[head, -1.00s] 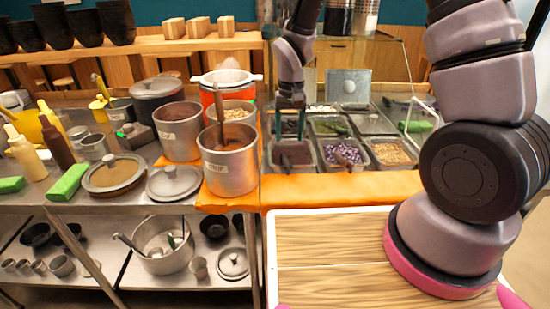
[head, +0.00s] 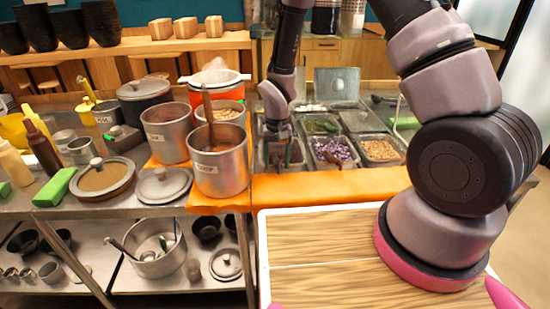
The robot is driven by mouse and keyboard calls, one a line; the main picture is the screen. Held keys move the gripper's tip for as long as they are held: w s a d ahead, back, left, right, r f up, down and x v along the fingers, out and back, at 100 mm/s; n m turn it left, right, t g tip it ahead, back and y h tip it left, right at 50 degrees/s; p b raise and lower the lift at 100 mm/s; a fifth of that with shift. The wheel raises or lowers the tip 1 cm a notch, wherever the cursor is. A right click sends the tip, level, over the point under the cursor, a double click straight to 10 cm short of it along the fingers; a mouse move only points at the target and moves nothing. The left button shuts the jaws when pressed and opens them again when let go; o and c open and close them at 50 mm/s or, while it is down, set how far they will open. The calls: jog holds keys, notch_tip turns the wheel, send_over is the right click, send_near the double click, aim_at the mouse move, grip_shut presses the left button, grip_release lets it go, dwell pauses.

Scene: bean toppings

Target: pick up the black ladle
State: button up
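My gripper (head: 278,153) is low over the front-left topping tray (head: 296,161), which holds dark contents. Its fingers point down and look apart; what lies between them is too small and dark to make out. I cannot clearly pick out the black ladle. A thin dark handle shows in the tray of purple beans (head: 333,150), just right of my gripper. Another dark handle-like item (head: 379,99) lies behind the trays on the right. I cannot tell whether either is the ladle.
Steel pots (head: 218,170) with a brown handle stand left of the trays. A tray of tan beans (head: 380,150) is at the right. An orange ledge (head: 320,186) runs along the front. Lids, bottles and a green block (head: 54,187) crowd the left counter.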

grip_shut()
